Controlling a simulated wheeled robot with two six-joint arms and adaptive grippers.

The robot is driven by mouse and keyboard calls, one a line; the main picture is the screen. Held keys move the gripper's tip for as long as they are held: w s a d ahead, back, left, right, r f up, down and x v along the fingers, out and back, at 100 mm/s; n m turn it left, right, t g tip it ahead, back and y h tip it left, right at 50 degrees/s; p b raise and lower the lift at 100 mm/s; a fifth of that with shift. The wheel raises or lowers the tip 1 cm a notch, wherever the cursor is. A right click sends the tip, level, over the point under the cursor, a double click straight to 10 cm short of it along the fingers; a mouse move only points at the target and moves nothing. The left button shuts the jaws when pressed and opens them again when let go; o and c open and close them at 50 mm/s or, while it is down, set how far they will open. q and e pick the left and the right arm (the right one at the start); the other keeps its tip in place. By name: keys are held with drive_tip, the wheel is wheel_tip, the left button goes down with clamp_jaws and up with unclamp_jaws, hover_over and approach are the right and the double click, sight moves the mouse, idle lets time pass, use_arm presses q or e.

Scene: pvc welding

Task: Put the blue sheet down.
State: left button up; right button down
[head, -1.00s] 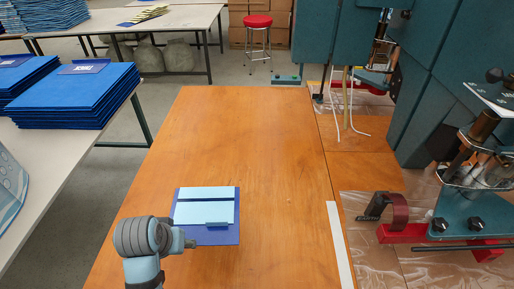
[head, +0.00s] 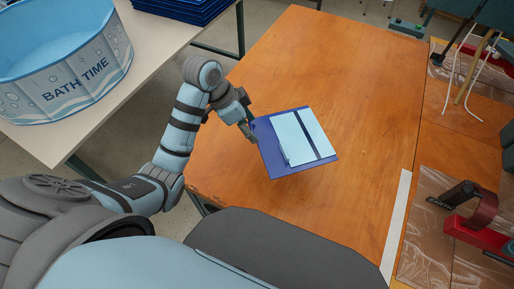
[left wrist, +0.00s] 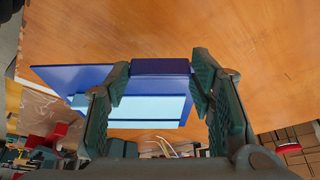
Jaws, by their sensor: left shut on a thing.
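The blue sheet (head: 267,148) is dark blue with light blue panels on top, split by a dark stripe. In the head view it is over the wooden table, turned at an angle. My left gripper (head: 251,127) is at its left edge. In the left wrist view, the fingers (left wrist: 160,78) are shut on a dark blue tab at the sheet's edge, one finger at each end. The rest of the sheet (left wrist: 70,76) extends beyond the fingers. I cannot tell whether its underside touches the table. My right gripper is not in view.
The wooden table (head: 340,75) is clear around the sheet. A white strip (head: 396,230) runs along its right side. A red clamp (head: 475,225) stands at the right. A round "BATH TIME" tub (head: 75,75) and a blue stack (head: 185,8) are on the white table at left.

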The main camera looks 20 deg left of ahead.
use_arm(q)
wheel_tip(320, 180, down, 16)
drive_tip(key=b, duration=0.2)
drive_tip(key=shift+r+b, duration=0.25)
drive_tip(key=shift+b, duration=0.15)
drive_tip(key=o, duration=1.5)
drive_tip(key=shift+o, duration=0.2)
drive_tip(key=p+v, duration=0.3)
drive_tip(key=v, duration=0.9)
